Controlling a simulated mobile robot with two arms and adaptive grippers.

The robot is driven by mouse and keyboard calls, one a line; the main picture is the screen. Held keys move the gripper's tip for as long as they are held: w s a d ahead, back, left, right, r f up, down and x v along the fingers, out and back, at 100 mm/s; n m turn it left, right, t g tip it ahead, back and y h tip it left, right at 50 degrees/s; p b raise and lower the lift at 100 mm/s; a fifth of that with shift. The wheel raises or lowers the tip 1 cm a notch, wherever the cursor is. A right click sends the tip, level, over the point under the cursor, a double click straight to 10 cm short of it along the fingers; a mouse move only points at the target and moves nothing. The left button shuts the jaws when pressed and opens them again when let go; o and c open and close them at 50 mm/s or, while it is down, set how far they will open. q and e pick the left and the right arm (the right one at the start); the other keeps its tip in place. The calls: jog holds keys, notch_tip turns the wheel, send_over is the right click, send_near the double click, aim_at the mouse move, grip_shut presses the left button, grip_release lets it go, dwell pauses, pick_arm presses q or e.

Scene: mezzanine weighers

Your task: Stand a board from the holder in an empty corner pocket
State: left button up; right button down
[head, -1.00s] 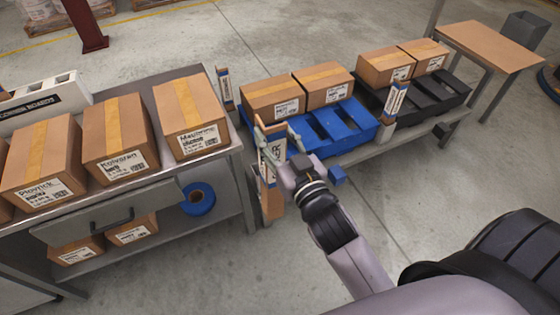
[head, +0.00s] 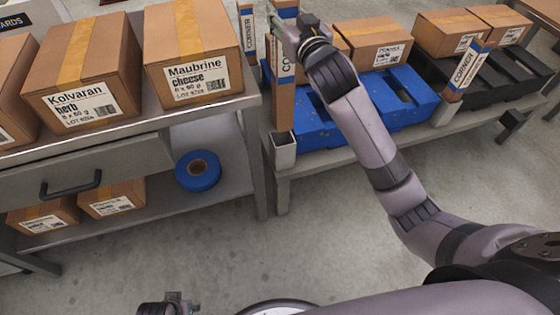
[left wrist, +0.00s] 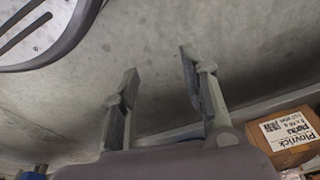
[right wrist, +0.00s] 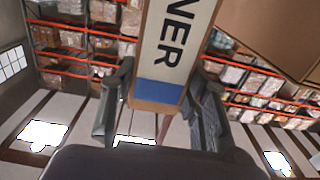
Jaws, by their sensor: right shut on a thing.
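My right gripper (head: 285,38) is shut on a brown corner board (head: 283,105) with a white and blue label. The board is upright, and its lower end meets the grey corner pocket (head: 283,155) at the low bench's near left corner. I cannot tell whether that end is inside the pocket or just above it. The right wrist view shows the board (right wrist: 172,55) between the fingers. My left gripper (left wrist: 160,85) is open and empty above the floor. The white board holder (head: 32,20) is partly cut off at the upper left.
Other boards stand at the back left (head: 247,40) and front right (head: 465,70) of the low bench. A blue pallet (head: 405,105) and a black pallet (head: 515,70) carry boxes. A table with boxes (head: 195,50) stands left. The floor in front is clear.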

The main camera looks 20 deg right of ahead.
jog(key=b, duration=0.2)
send_over(286, 89)
notch_tip(286, 89, down, 9)
jog(key=f, duration=0.1)
jog(key=f+b, duration=0.1)
jog(key=f, duration=0.1)
jog(key=f+b, duration=0.1)
jog(key=f, duration=0.1)
jog(key=shift+w+f, duration=0.1)
jog(key=shift+w, duration=0.15)
notch_tip(286, 89, down, 5)
jog(key=shift+f+b, duration=0.1)
jog(key=shift+b, duration=0.85)
jog(key=shift+f, duration=0.3)
pick_arm(q)
notch_tip(286, 89, up, 13)
jog(key=t, duration=0.1)
jog(key=shift+s+a+r, duration=0.15)
jog(key=shift+s+a, duration=0.05)
jog(key=shift+s, duration=0.05)
jog(key=shift+w, duration=0.1)
pick_arm(e)
jog(key=c, duration=0.9)
grip_release()
pick_arm(q)
jog(key=shift+w, duration=0.1)
